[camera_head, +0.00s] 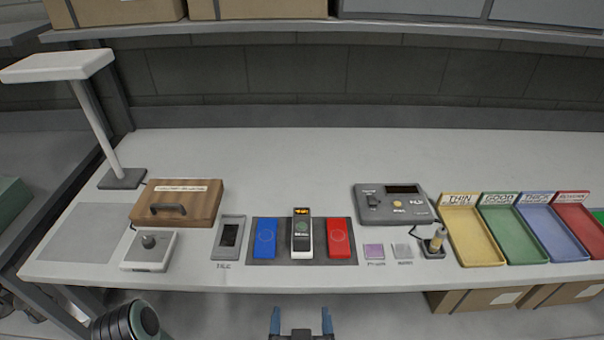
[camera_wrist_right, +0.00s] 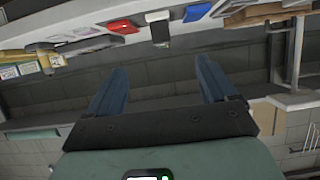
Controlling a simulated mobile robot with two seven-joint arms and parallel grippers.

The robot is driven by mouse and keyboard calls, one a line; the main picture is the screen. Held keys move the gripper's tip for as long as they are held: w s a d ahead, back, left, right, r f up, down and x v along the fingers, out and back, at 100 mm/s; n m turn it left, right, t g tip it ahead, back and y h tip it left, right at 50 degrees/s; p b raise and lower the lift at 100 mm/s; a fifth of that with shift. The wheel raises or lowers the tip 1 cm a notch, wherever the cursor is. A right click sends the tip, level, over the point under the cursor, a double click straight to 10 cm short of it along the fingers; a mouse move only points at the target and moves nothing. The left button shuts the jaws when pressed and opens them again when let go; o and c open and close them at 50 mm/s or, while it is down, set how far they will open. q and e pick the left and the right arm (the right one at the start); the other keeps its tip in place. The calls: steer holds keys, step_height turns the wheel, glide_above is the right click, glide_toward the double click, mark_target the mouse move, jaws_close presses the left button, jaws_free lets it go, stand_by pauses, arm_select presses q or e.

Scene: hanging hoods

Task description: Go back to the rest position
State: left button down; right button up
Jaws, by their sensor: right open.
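My right gripper (camera_head: 301,320) is at the bottom middle of the head view, in front of the workbench (camera_head: 300,281) and clear of its front edge. Its two blue fingers are apart with nothing between them. The right wrist view also shows the open, empty gripper (camera_wrist_right: 160,82), with the bench front at the top of the picture. My left gripper is in neither view. A dark rounded part at the bottom left of the head view looks like one of my arm links.
On the bench are a wooden box (camera_head: 190,208), a lamp (camera_head: 92,115), a blue block (camera_head: 266,237), a handheld meter (camera_head: 302,245), a red block (camera_head: 338,238), a grey device (camera_head: 398,210) and coloured trays (camera_head: 470,240). Cardboard boxes (camera_head: 480,299) stand underneath. The back middle of the bench is bare.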

steer(key=w+d+f+g+p, duration=0.1)
steer(key=w+d+f+g, duration=0.15)
steer(key=f, duration=0.75)
steer(key=w+d+f+g+p, duration=0.2)
steer(key=d+f+g, duration=0.15)
steer(key=f, duration=0.75)
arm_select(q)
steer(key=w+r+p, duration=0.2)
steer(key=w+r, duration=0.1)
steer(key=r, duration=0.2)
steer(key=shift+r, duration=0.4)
arm_select(e)
steer(key=s+d+f+m+g+y, duration=0.1)
steer(key=s+d+f+m+g, duration=0.1)
steer(key=s+f, duration=0.5)
steer(key=s+d+f+m+g+y, duration=0.2)
steer(key=s+d+f+g, duration=0.2)
steer(key=s, duration=0.7)
step_height(320, 180, down, 4)
steer(key=shift+d+f+g, duration=0.25)
steer(key=shift+g, duration=0.95)
